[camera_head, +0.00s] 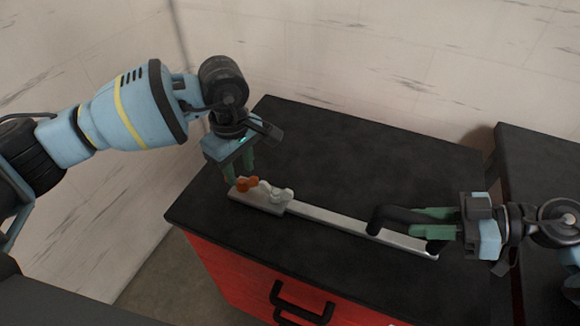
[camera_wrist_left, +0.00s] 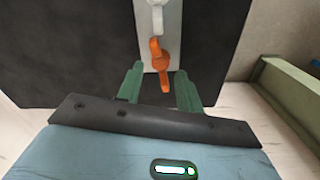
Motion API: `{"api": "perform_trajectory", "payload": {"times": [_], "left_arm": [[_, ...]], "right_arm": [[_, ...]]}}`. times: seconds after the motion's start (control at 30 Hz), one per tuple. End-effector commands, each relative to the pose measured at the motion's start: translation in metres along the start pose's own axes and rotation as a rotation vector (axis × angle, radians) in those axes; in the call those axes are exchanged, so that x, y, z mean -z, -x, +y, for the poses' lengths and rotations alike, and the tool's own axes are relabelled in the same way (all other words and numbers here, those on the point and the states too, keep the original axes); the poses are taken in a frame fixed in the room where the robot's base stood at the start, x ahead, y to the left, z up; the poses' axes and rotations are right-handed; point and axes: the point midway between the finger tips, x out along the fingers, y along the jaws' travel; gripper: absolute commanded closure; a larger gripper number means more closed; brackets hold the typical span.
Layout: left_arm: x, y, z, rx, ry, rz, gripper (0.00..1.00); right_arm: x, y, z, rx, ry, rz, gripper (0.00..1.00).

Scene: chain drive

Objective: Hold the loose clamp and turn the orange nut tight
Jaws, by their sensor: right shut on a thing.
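The orange nut (camera_head: 247,184) is at the left end of a pale metal bar (camera_head: 335,223) lying on the black tabletop. It is a wing-shaped piece in the left wrist view (camera_wrist_left: 158,55). My left gripper (camera_head: 240,176) is open, pointing down just over that end; in the left wrist view its fingers (camera_wrist_left: 160,72) stand either side of the nut's near wing. I cannot tell whether they touch it. A dark bent clamp (camera_head: 381,218) sits across the bar's right end. My right gripper (camera_head: 424,223) is shut on it; its fingers hide part of it.
A pale wing-shaped piece (camera_head: 279,193) sits on the bar right beside the orange nut. The black tabletop (camera_head: 340,150) is clear behind the bar. The red cabinet front (camera_head: 235,275) has a black handle (camera_head: 300,300). Another dark table (camera_head: 545,165) stands at the right.

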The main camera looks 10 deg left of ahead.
Motion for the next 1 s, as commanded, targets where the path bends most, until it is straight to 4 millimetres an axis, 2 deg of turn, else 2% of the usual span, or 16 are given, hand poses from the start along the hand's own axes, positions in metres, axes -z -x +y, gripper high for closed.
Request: {"api": "perform_trajectory", "payload": {"times": [0.2, 0.5, 0.8, 1.0], "left_arm": [[0.000, -0.016, 0.000, 0.000, 0.000, -0.001, 0.64], [0.000, -0.018, 0.000, -0.001, 0.000, -0.001, 0.64], [0.000, -0.018, 0.000, -0.001, 0.000, -0.001, 1.00], [0.000, -0.018, 0.000, -0.002, -0.009, -0.001, 1.00]], "right_arm": [[0.001, 0.000, 0.000, -0.001, 0.000, 0.001, 1.00], [0.001, 0.000, 0.000, -0.001, 0.001, 0.001, 1.00], [0.001, 0.000, 0.000, -0.001, 0.001, 0.001, 1.00], [0.001, 0.000, 0.000, 0.000, 0.001, 0.001, 1.00]]}}
